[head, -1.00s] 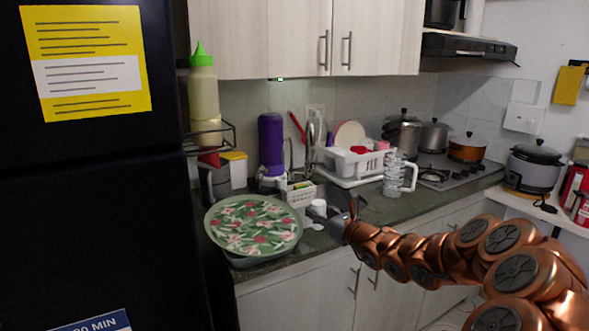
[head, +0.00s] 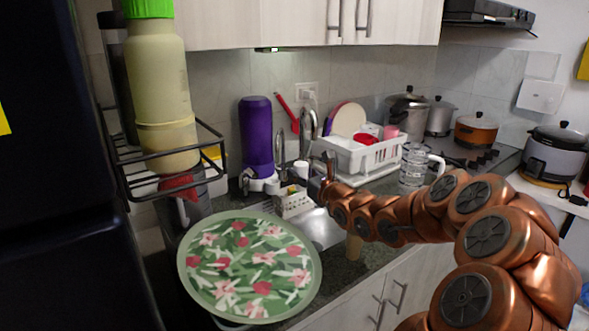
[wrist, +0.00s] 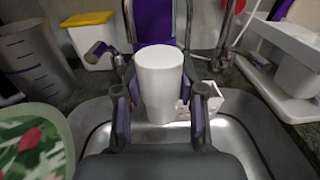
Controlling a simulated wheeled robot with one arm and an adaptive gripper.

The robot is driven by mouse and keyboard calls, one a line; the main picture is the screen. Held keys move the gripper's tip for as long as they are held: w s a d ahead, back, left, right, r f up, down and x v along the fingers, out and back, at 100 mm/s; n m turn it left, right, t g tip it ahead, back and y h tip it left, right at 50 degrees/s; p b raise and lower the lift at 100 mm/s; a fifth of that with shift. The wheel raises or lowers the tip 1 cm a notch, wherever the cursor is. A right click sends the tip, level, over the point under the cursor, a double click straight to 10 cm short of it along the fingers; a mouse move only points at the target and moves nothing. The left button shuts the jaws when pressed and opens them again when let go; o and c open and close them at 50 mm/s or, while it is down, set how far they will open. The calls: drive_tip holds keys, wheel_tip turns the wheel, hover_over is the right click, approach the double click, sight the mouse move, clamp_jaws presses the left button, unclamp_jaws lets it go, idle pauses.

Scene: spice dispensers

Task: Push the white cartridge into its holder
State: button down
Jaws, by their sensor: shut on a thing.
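My gripper (wrist: 162,98) is shut on a white cartridge (wrist: 159,75), a plain cup-like cylinder held upright between the two fingers in the wrist view. In the head view the cartridge (head: 301,168) shows as a small white piece at the left of my gripper (head: 318,172), over the sink area. A purple bottle-shaped dispenser (head: 256,138) stands behind and to the left, with white fittings (head: 262,185) at its base. In the wrist view the purple body (wrist: 152,22) is behind the cartridge, which hides its lower part. I cannot tell which fitting is the holder.
A faucet (head: 308,122) rises beside the dispenser. A white sponge basket (head: 294,203) sits at the sink (head: 325,232). A dish rack (head: 358,158) is at the right. A floral plate (head: 248,268) is in front, and a wire shelf (head: 160,160) with a yellow bottle is left.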

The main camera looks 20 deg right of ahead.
drive_tip(key=shift+w+p, duration=0.8)
drive_tip(key=shift+w, duration=0.7)
drive_tip(key=p, duration=0.3)
approach(267, 160)
drive_tip(key=shift+w, duration=1.1)
drive_tip(key=shift+w+a+f+p, duration=0.15)
drive_tip(key=shift+w+a, duration=0.1)
drive_tip(key=shift+w, duration=0.95)
drive_tip(key=shift+w+a+r+p, duration=0.1)
drive_tip(key=shift+w+a+p, duration=0.1)
drive_tip(key=shift+w, duration=1.05)
drive_tip(key=shift+b, duration=1.25)
drive_tip(key=shift+f+b, duration=0.6)
drive_tip(key=shift+f, duration=0.25)
drive_tip(key=shift+r, duration=0.25)
drive_tip(key=shift+r, duration=0.5)
